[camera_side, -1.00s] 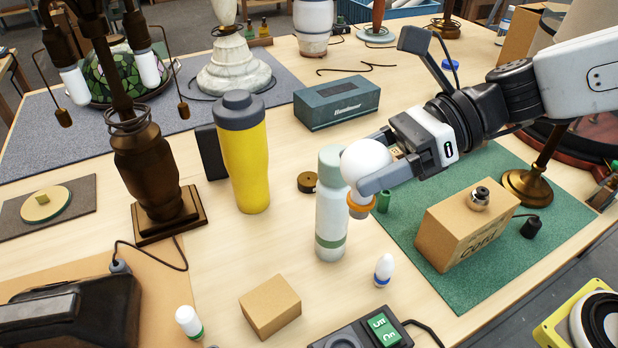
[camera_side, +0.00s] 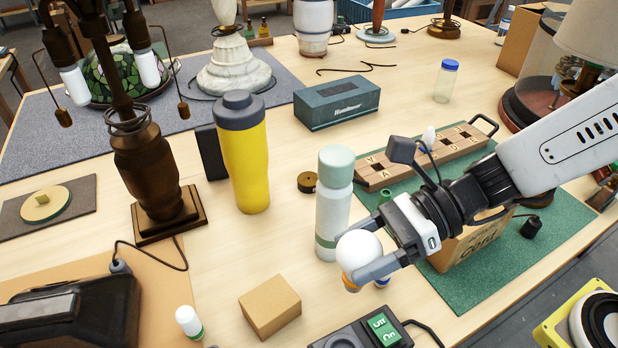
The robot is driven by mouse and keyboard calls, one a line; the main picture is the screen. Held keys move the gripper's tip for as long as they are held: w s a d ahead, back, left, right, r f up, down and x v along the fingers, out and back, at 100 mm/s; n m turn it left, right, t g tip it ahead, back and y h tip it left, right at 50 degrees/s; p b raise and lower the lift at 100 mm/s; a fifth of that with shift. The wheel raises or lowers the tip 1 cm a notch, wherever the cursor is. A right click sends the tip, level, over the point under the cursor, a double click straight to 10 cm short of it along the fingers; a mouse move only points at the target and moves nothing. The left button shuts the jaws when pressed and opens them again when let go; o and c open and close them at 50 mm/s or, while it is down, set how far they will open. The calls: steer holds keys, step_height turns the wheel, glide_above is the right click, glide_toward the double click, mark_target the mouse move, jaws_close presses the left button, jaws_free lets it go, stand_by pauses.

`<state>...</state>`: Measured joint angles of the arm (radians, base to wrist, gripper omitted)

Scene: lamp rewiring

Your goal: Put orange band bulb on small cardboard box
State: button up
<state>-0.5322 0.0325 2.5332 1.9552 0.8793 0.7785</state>
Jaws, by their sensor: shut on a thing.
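My gripper (camera_side: 370,263) is shut on a round white bulb (camera_side: 359,250) with an orange band (camera_side: 349,283) at its lower end. The bulb hangs band down in front of the lower part of the pale bottle; I cannot tell whether they touch. The small plain cardboard box (camera_side: 270,307) stands on the table to the lower left of the bulb, its top bare. My gripper and the bulb are to the right of it and higher in the picture.
The pale green-capped bottle (camera_side: 332,200) stands close behind the bulb. A larger cardboard box (camera_side: 462,248) is partly hidden behind my arm.

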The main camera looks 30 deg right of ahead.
steer(key=shift+f, duration=0.85)
steer(key=shift+w, duration=0.1)
steer(key=w+a+f, duration=0.4)
steer(key=w+a, duration=0.2)
steer(key=w, duration=0.1)
glide_above(271, 299)
steer(key=shift+s+d+f, duration=0.1)
steer(key=shift+f, duration=1.2)
steer(key=shift+s+d+f, duration=0.1)
steer(key=shift+f, duration=1.2)
steer(key=shift+w+a+f, duration=0.1)
steer(key=shift+w+f, duration=0.05)
steer(key=shift+f, duration=0.8)
steer(key=shift+w+a+f, duration=0.1)
steer(key=shift+f, duration=0.8)
steer(key=shift+f, duration=0.15)
